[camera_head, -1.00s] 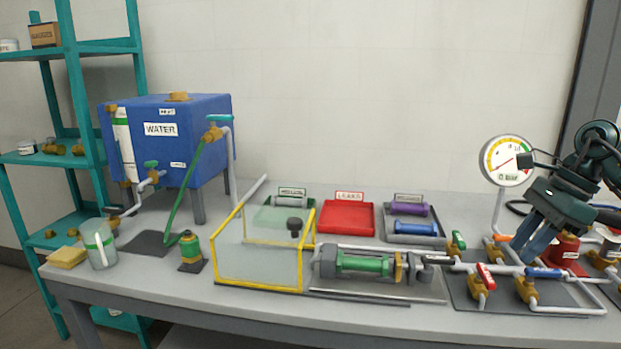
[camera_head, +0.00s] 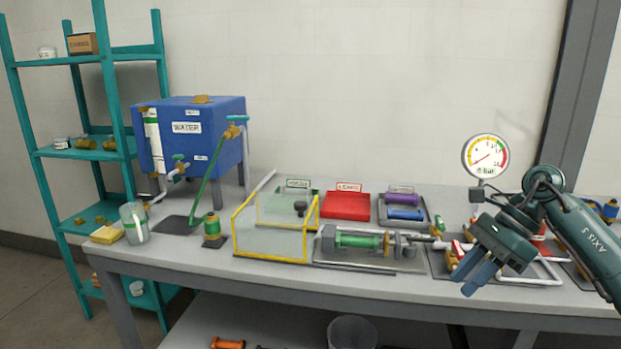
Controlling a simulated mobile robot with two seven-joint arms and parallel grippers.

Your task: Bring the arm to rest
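My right arm (camera_head: 585,235) comes in from the right edge. Its gripper (camera_head: 475,282) has blue fingers that point down and to the left. My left gripper is not in view.
The green pump cylinder (camera_head: 358,241) and a yellow-edged clear guard (camera_head: 270,245) stand left of the gripper. A pressure gauge (camera_head: 486,155) stands behind it. Red tray (camera_head: 345,207), blue water tank (camera_head: 205,140) and teal shelf (camera_head: 115,100) are farther left.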

